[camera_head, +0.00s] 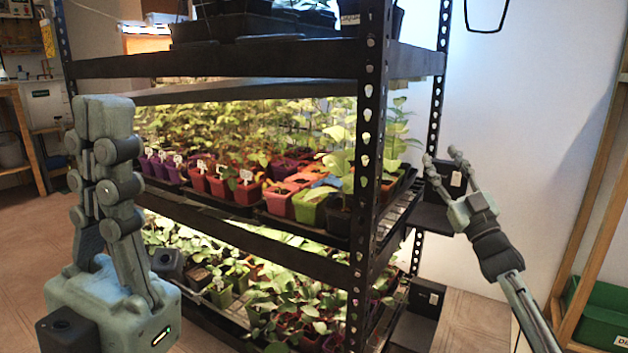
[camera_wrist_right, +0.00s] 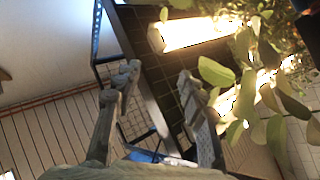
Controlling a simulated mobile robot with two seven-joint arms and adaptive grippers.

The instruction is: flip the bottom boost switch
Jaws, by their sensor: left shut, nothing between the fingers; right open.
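A black box with a small pale switch-like part (camera_head: 433,298) is mounted low on the right side of the rack. A similar upper black box (camera_head: 436,216) sits above it, and its small pale part (camera_head: 456,179) shows between my right fingers. My right gripper (camera_head: 442,161) is open and empty in front of or beside this upper box, well above the lower one. Its spread fingers also show in the right wrist view (camera_wrist_right: 155,88), where I cannot make out a switch. My left gripper (camera_head: 104,110) is shut and empty, pointing up in front of the rack's left side.
The black metal rack (camera_head: 368,130) holds several rows of potted seedlings (camera_head: 280,195). A lit lamp tube (camera_wrist_right: 195,33) and leaves (camera_wrist_right: 245,95) are close to my right gripper. A wooden frame (camera_head: 595,200) and green crate (camera_head: 603,318) stand at right.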

